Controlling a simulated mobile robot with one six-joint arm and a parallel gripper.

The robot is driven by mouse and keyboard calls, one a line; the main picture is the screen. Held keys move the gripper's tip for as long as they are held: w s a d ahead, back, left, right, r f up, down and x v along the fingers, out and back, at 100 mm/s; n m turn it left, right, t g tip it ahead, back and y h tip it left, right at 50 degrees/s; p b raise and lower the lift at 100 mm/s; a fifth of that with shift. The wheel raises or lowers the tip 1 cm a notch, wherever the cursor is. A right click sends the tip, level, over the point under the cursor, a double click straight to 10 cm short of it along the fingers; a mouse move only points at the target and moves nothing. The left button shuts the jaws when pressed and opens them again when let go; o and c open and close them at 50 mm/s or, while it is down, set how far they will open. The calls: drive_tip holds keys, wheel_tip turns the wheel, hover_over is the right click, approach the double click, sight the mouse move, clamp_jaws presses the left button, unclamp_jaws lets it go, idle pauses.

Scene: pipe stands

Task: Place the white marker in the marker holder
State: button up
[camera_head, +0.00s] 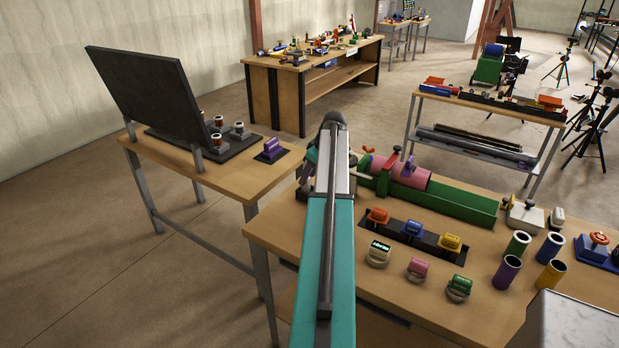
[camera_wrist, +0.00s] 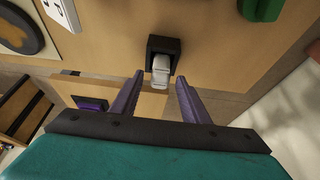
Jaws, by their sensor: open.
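A white, rounded piece, which looks like the white marker (camera_wrist: 161,70), shows in the wrist view at a black square block (camera_wrist: 163,43), which looks like the marker holder. The piece overlaps the block's near side; I cannot tell how deep it sits. My gripper (camera_wrist: 159,78) is open, with its two purple fingers apart and their tips to the left and right of the white piece. I see no clear contact between the fingers and the piece. In the head view my teal arm hides this spot and most of the gripper.
A left table (camera_head: 217,178) bears a dark upright panel (camera_head: 150,95) and a purple piece (camera_head: 271,148). On the near table, a green pipe stand (camera_head: 455,203) and a black rack (camera_head: 395,230) with coloured pieces stand right of my arm. Several short tubes stand farther right.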

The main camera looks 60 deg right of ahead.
drive_tip(key=b+v, duration=0.2)
drive_tip(key=v, duration=0.8)
drive_tip(key=shift+r, duration=0.15)
idle(0.4)
